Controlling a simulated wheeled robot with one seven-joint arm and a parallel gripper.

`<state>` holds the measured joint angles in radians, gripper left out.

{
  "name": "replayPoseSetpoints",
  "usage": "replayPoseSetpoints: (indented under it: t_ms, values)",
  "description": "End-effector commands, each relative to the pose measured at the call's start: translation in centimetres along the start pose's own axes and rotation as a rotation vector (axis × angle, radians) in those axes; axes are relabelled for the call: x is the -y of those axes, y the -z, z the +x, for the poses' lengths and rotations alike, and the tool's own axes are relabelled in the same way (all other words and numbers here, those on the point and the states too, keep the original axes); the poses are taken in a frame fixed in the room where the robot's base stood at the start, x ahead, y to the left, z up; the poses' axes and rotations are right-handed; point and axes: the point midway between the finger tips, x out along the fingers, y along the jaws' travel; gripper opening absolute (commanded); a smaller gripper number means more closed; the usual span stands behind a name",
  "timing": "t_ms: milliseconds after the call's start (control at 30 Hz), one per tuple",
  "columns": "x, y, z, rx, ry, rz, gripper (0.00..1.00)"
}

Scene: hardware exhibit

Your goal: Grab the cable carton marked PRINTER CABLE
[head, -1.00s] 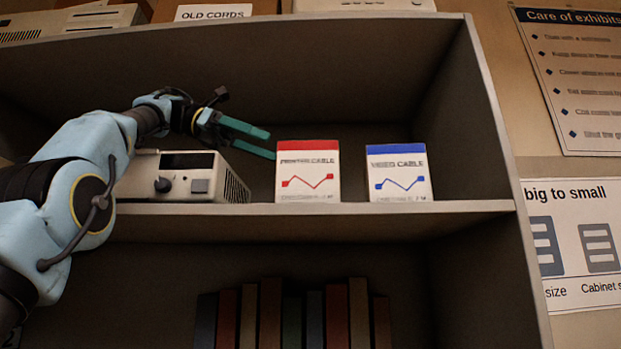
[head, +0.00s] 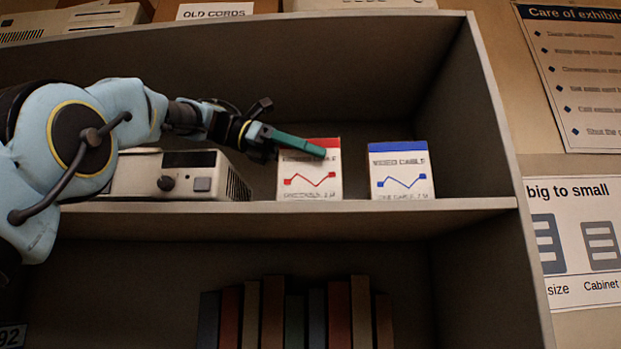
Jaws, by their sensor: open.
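The PRINTER CABLE carton (head: 309,182), white with a red top band and a red zigzag line, stands upright on the middle shelf. My gripper (head: 318,150) is open, with its green fingers reaching from the left across the carton's upper part in the head view. A finger covers part of the red band and the label. I cannot tell whether the fingers touch the carton or are around it. The VIDEO CABLE carton (head: 401,176), white with a blue band, stands upright to the right, apart from it.
A beige device (head: 190,180) with knobs sits on the shelf (head: 470,205) left of the carton. The cabinet's right wall (head: 478,110) bounds the shelf. Several books (head: 310,315) stand on the level below. A box marked OLD CORDS (head: 213,12) is above.

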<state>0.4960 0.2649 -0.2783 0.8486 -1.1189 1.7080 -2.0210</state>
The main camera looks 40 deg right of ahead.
Motion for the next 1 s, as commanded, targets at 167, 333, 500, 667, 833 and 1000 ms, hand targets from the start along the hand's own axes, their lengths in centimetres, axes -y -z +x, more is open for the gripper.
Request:
replayPoseSetpoints:
  t_ms: [167, 333, 500, 667, 833, 1000]
  values:
    - [-0.01, 0.02, 0.72, 0.000, 0.000, 0.001, 1.00]
    - [-0.01, 0.01, 0.68, 0.000, -0.001, 0.001, 0.97]
    - [-0.01, 0.01, 0.66, 0.000, 0.000, 0.001, 0.78]
    - [-0.01, 0.01, 0.65, 0.000, 0.000, 0.001, 0.59]
    - [0.00, 0.01, 0.65, 0.000, 0.000, 0.001, 0.40]
    - [0.00, 0.01, 0.64, 0.000, 0.000, 0.001, 0.21]
